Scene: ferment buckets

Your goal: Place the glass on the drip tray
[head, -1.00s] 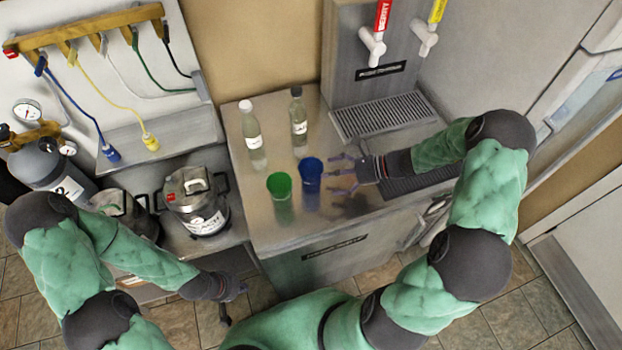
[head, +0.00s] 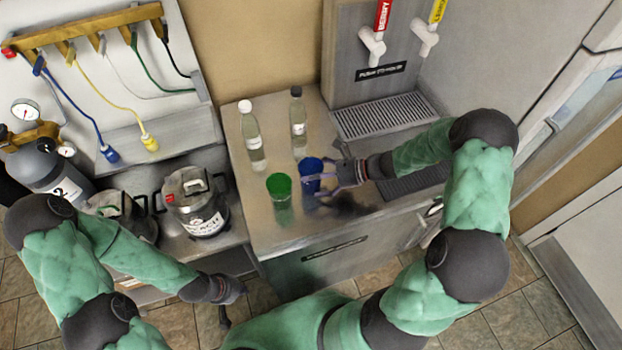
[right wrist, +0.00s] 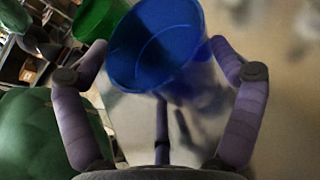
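A blue glass (head: 311,172) stands on the steel counter; a green glass (head: 279,186) stands just left of it. The drip tray (head: 384,115) is a slotted metal grate below the taps, behind and right of the glasses. My right gripper (head: 325,178) is at the blue glass, coming from the right. In the right wrist view the blue glass (right wrist: 157,45) sits between the spread fingers, one on each side, close to its wall; contact is unclear. The green glass (right wrist: 98,18) is beyond the left finger. My left gripper (head: 232,290) hangs low before the counter; its fingers are unclear.
Two clear bottles, one white-capped (head: 251,137) and one dark-capped (head: 298,124), stand behind the glasses. Red and yellow tap handles (head: 383,16) rise above the drip tray. The counter front edge is clear.

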